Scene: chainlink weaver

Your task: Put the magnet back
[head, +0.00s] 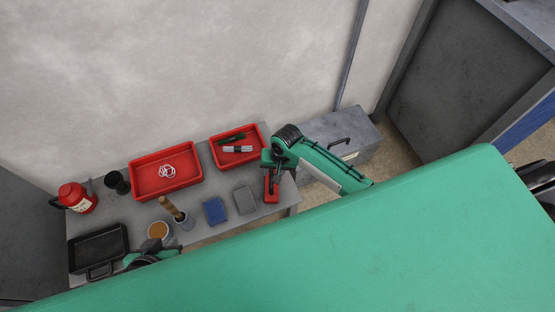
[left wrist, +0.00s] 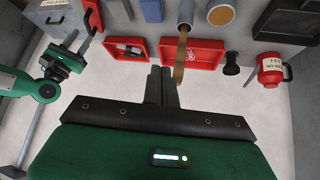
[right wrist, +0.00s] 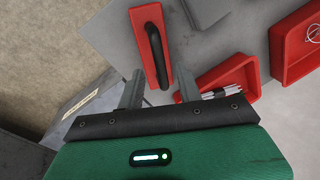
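The magnet, a red block (right wrist: 138,45) with a black arched handle, is at the right end of the grey table in the right wrist view. It also shows in the head view (head: 271,189), partly hidden by my right arm. My right gripper (right wrist: 160,82) is open and empty. Its two fingers point towards the magnet, with the handle lying between them in the picture; I cannot tell the remaining gap. My left gripper (left wrist: 161,72) has its fingers together and holds nothing visible. In the head view its fingers are hidden.
Two red trays stand at the back, one with white rings (head: 167,171), one with marker-like items (head: 237,149). Blue (head: 215,210) and grey (head: 244,199) blocks, cups, a black pan (head: 98,250) and a red canister (head: 76,197) also stand here. A grey chest (head: 342,136) is right of the table.

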